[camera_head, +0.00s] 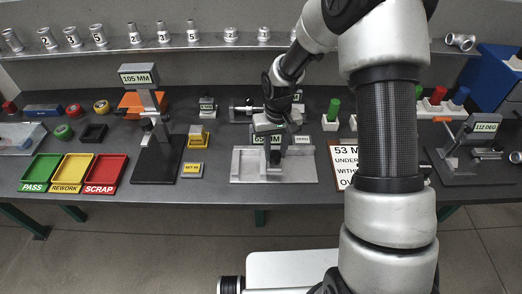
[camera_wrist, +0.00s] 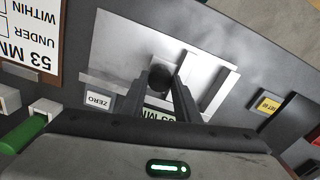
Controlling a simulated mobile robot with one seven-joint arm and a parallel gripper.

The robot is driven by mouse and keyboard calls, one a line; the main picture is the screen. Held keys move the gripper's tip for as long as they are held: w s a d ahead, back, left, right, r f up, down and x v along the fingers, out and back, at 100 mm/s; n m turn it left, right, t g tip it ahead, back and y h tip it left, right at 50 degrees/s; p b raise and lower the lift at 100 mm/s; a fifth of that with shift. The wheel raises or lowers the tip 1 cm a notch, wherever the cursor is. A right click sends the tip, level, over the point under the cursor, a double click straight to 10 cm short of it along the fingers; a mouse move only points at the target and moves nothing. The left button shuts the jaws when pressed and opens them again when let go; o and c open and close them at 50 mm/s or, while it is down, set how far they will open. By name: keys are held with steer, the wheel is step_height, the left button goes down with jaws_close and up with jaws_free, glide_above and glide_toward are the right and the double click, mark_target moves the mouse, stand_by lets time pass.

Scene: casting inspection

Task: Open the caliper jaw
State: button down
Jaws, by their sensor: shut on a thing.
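The caliper (camera_head: 305,170) is a light grey metal plate with raised blocks, lying flat at the middle of the bench. It also shows in the wrist view (camera_wrist: 120,45). A dark round knob (camera_wrist: 160,78) stands between my fingertips. My gripper (camera_wrist: 160,86) is shut on this knob, from above; in the head view my gripper (camera_head: 272,143) hides part of the caliper. A small display plate (camera_wrist: 158,114) ending in "MM" is partly hidden by my fingers. A "ZERO" label (camera_wrist: 98,100) sits beside the caliper. The exact jaw gap cannot be told.
A card (camera_head: 344,160) reading "53 MM" with tick lines stands to the right, partly behind my arm. A "105 MM" gauge (camera_head: 140,78) stands left, near yellow blocks (camera_head: 191,170). PASS, REWORK and SCRAP trays (camera_head: 105,176) lie at far left. A shelf (camera_head: 210,44) holds numbered castings.

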mark_target(277, 154)
steer(key=shift+d, duration=0.2)
steer(key=c, duration=1.3)
jaws_free()
steer(key=shift+c, duration=0.2)
steer(key=shift+r, duration=0.1)
step_height(277, 154, up, 17)
steer(key=p, duration=0.1)
steer(key=shift+r, duration=0.15)
